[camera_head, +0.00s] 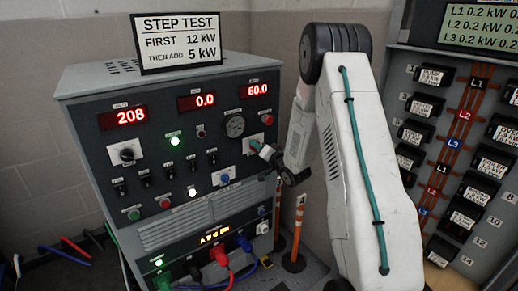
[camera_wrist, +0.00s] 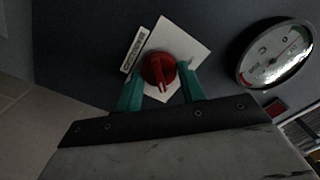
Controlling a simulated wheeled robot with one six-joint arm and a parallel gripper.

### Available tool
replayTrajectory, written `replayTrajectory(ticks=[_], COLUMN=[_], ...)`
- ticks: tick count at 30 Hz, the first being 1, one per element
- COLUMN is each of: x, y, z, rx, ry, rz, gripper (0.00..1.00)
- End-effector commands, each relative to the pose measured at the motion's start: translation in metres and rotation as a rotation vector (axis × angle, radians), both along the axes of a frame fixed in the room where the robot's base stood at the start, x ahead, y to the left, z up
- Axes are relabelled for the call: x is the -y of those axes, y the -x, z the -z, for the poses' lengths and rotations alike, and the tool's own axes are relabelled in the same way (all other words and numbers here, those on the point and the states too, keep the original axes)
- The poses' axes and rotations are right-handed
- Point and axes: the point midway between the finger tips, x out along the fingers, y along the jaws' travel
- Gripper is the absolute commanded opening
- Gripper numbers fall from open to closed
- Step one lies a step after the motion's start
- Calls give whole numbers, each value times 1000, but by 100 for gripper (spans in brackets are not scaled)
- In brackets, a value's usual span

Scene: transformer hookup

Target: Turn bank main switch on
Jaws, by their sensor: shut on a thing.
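A red rotary switch (camera_wrist: 158,70) on a white square plate (camera_wrist: 188,42) fills the middle of the wrist view. Its handle ridge points down in that picture. A small label beside the plate is too blurred to read. My gripper (camera_wrist: 162,76) has its teal fingers on either side of the red knob, shut on it. In the head view my gripper (camera_head: 259,149) reaches the upper right of the grey control cabinet (camera_head: 90,85). There the white plate (camera_head: 246,148) shows partly, and the knob is hidden behind the fingers.
A round gauge (camera_head: 235,126) sits close to the switch. The cabinet's displays read 208, 0.0 and 60.0. A step test sign (camera_head: 180,42) stands on top. Coloured cables (camera_head: 220,262) plug in below. Orange posts (camera_head: 298,220) stand beside it. A breaker panel (camera_head: 450,140) is at right.

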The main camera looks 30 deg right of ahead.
Motion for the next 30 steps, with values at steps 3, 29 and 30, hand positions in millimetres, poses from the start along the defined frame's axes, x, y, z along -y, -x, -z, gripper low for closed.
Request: replayTrajectory(ticks=[3,29,30], x=[0,0,1], y=[1,6,11], z=[1,0,0], rx=[-3,-1,-1], ry=[-14,-18,-17], rz=[1,1,1], gripper=[17,60,60])
